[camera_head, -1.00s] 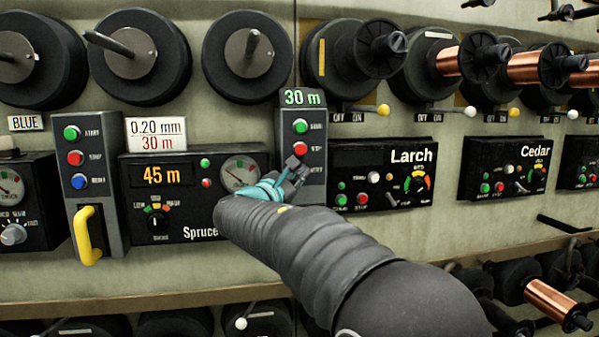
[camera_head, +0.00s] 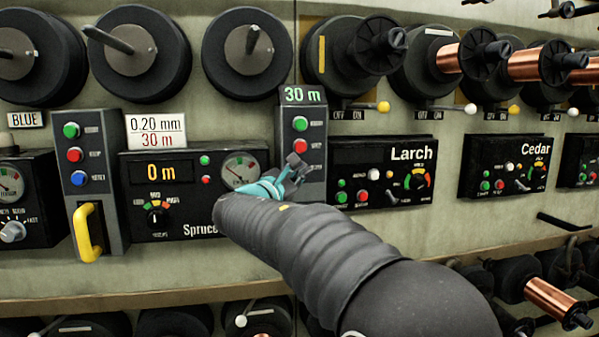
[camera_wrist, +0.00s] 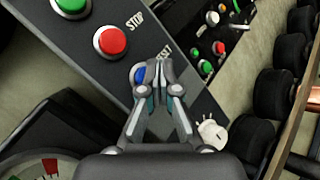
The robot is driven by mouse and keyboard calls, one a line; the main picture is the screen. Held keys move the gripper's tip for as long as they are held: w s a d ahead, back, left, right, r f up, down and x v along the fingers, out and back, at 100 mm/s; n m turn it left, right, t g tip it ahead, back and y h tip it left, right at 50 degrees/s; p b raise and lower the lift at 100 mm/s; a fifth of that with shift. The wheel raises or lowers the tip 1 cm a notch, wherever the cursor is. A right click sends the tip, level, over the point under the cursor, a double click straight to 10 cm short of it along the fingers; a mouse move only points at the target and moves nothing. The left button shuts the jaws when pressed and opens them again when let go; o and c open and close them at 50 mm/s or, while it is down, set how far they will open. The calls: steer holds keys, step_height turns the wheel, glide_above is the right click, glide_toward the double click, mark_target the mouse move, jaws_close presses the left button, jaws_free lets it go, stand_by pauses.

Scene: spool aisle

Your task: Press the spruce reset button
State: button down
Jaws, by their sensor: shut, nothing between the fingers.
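The Spruce panel (camera_head: 190,214) is black, with a display (camera_head: 160,172) reading "0 m" and a round meter (camera_head: 240,170). To its right stands a grey button box (camera_head: 315,180) topped by "30 m". It has a green button (camera_head: 300,124) and a red stop button (camera_head: 300,147). My gripper (camera_head: 296,163) is shut and empty at this box, below the red button. In the wrist view, a blue button (camera_wrist: 138,75) labelled reset lies at the left of my fingertips (camera_wrist: 160,70), which partly cover it. I cannot tell whether they touch. The head view hides this button.
Another grey button box (camera_head: 95,150) with green, red and blue buttons and a yellow handle (camera_head: 88,235) stands left of the Spruce panel. The Larch panel (camera_head: 383,172) is close on the right, the Cedar panel (camera_head: 508,167) beyond. Spools (camera_head: 247,55) line the wall above.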

steer(key=shift+s+d, duration=0.1)
steer(key=shift+s, duration=0.2)
steer(key=s+d+b, duration=0.1)
steer(key=s+b, duration=0.2)
steer(key=s, duration=0.2)
steer(key=shift+s+d, duration=0.35)
steer(key=shift+s, duration=0.05)
stand_by(0.3)
stand_by(0.4)
